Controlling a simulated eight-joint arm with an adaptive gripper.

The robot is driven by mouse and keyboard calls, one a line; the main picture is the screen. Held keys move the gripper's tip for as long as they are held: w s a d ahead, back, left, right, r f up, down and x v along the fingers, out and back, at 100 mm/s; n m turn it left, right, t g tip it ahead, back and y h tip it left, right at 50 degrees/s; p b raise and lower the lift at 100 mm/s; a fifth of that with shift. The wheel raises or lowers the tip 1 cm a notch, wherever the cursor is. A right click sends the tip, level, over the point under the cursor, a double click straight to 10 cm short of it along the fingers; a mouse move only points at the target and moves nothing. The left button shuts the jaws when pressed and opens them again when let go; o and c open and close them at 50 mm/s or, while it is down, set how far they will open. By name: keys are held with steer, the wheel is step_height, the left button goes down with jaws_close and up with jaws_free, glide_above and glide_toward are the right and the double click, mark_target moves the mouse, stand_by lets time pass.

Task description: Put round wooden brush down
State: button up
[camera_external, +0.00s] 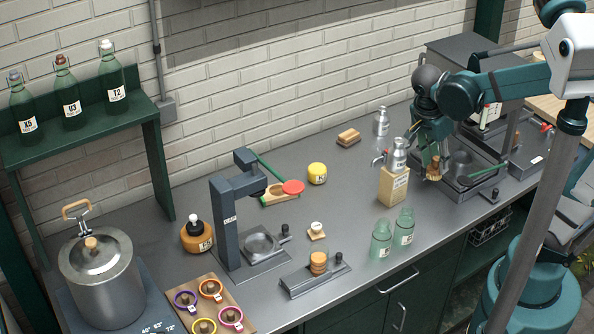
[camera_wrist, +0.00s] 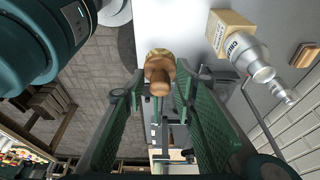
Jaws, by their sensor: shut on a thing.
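The round wooden brush (camera_external: 433,170) hangs upright below my gripper (camera_external: 432,148), bristles down, a little above the grey counter at the right. In the wrist view the brush's wooden knob (camera_wrist: 158,78) shows between the two green fingers of my gripper (camera_wrist: 160,92). My gripper is shut on the brush. The bristles show only as a pale rim around the knob in the wrist view.
A wooden block with a metal bottle (camera_external: 393,185) stands just left of the brush. A metal tray station (camera_external: 465,170) lies just right. Two green glass bottles (camera_external: 381,240) stand at the front.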

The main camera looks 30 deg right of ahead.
step_height(320, 180, down, 11)
steer(key=shift+r, duration=0.2)
stand_by(0.6)
steer(key=shift+f+b, duration=0.55)
steer(key=shift+f, duration=2.35)
steer(key=shift+f+b, duration=0.45)
steer(key=shift+f, duration=1.65)
steer(key=shift+f, duration=0.1)
steer(key=o, duration=0.5)
steer(key=shift+c, duration=0.2)
steer(key=o, duration=0.4)
steer(key=shift+o, duration=0.2)
